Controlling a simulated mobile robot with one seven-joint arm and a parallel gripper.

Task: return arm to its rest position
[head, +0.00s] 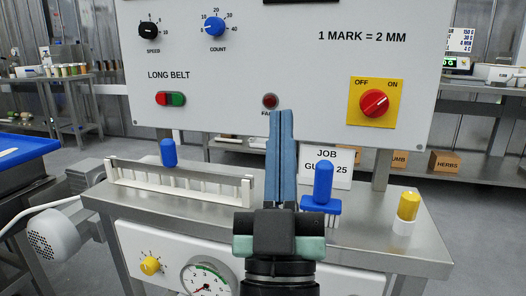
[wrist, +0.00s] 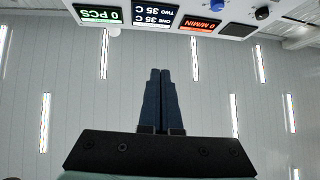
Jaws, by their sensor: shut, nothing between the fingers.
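My gripper (head: 281,115) points upward in the middle of the head view, in front of the white control panel. Its two blue-grey fingers are pressed together with nothing between them. In the wrist view the shut fingers (wrist: 160,72) point toward the upper part of the machine, with the ceiling behind. My arm hides part of the steel bench and the gauge panel in the head view.
The control panel (head: 240,75) stands behind my gripper. On the steel bench (head: 375,222) are a white rack (head: 180,186) with a blue-handled tool (head: 168,153), a blue-handled brush (head: 323,182), a yellow-capped piece (head: 408,206) and a job card (head: 340,160).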

